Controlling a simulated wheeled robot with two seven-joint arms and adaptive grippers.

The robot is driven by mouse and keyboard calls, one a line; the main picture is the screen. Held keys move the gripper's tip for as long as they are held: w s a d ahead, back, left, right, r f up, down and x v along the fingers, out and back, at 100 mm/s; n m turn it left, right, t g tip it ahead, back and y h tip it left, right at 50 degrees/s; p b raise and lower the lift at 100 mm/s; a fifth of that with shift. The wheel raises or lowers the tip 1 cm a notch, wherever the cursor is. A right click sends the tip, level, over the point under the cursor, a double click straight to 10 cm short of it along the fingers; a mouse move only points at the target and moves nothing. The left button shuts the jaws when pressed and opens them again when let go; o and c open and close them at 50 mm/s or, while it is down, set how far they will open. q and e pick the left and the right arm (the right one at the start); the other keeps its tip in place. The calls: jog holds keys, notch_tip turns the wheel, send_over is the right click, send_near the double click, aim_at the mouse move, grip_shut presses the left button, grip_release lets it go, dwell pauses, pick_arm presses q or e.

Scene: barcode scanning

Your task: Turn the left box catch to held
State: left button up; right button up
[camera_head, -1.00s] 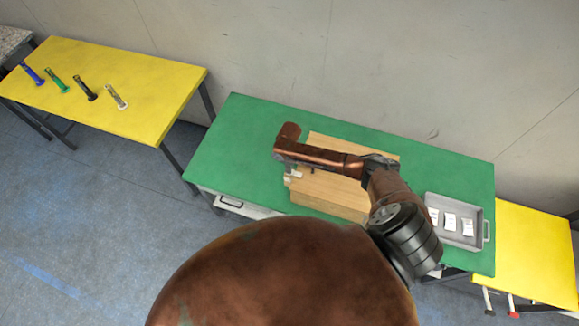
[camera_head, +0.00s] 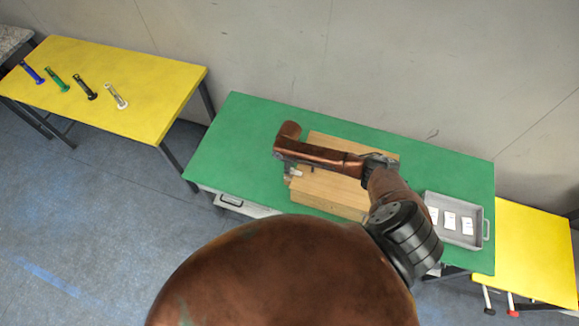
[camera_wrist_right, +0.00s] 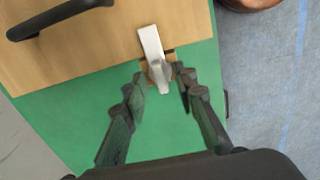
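The wooden box (camera_head: 325,194) lies on the green table, partly hidden under my right arm. In the right wrist view its light wooden top (camera_wrist_right: 85,60) shows a pale metal catch (camera_wrist_right: 150,40) at the edge, with a rounded grey end pointing toward my gripper. My right gripper (camera_wrist_right: 162,78) is open, with one dark finger on each side of the catch's grey end. I see small gaps beside it; contact is not clear. In the head view the right gripper is hidden by my arm. My left gripper is not in view.
A black handle (camera_wrist_right: 60,18) sits on the box top. A grey tray (camera_head: 474,236) with white labels stands at the right of the green table (camera_head: 240,130). Another yellow table (camera_head: 540,250) is at right.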

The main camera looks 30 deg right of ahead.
notch_tip(320, 180, up, 12)
dwell(0.5)
dwell(0.4)
